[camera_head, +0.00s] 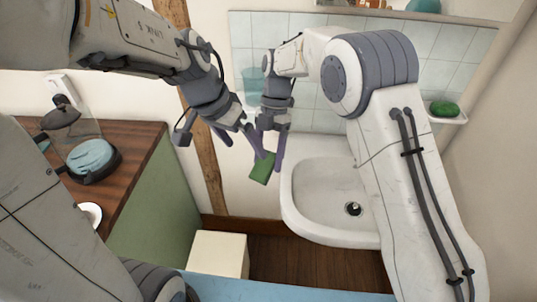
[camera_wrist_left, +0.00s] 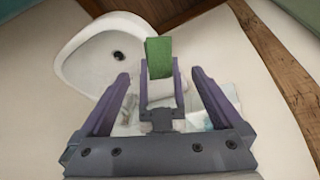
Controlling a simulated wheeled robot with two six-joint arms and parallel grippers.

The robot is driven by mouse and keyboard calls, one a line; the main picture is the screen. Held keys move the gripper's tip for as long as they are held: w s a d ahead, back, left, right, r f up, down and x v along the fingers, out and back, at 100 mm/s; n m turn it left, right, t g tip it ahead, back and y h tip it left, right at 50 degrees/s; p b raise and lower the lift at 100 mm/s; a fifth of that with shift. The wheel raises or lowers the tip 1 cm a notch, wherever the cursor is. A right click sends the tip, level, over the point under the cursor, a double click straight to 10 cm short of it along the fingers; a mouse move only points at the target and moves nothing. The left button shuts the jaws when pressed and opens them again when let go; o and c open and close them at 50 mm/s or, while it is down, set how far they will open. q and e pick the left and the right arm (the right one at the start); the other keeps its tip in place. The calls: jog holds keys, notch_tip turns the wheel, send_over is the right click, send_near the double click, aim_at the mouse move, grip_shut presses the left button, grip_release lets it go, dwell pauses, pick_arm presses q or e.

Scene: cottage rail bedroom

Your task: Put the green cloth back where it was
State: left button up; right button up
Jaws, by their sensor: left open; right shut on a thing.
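The green cloth (camera_head: 261,169) is a small, flat, block-like piece held below my right gripper (camera_head: 270,156), left of the white sink's rim. My right gripper is shut on it and holds it in the air. The cloth also shows in the left wrist view (camera_wrist_left: 158,58), upright at the middle, with the right gripper (camera_wrist_left: 160,80) behind it. My left gripper (camera_head: 241,141) is open, close beside the right one. In the left wrist view its two fingers stand apart on either side of the right gripper and the cloth. Whether they touch it is unclear.
The white sink (camera_head: 310,205) lies just right of the cloth. A green soap-like piece (camera_head: 445,108) rests on a wall dish at right. A wooden counter (camera_head: 135,150) with a kettle-like appliance (camera_head: 92,160) is at left. A cream box (camera_head: 219,254) stands below.

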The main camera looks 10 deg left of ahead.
pick_arm(q)
jog(key=w+d+r+t, duration=0.5)
jog(key=w+r+t, duration=0.3)
jog(key=r, duration=0.2)
jog(key=s+f+m+g, duration=0.1)
jog(key=s+f+g, duration=0.2)
jog(key=s, duration=0.6)
jog(key=s+d+f+g+y, duration=0.1)
jog(key=s+f+g, duration=0.3)
jog(key=s+f, duration=0.2)
jog(key=s+f+m+g+y, duration=0.1)
jog(key=s+f+g, duration=0.2)
jog(key=s, duration=0.8)
notch_tip(320, 180, down, 2)
jog(key=shift+s+d+f+m+g, duration=0.1)
jog(key=shift+s+d+m+g, duration=0.05)
jog(key=shift+s+m+g, duration=0.2)
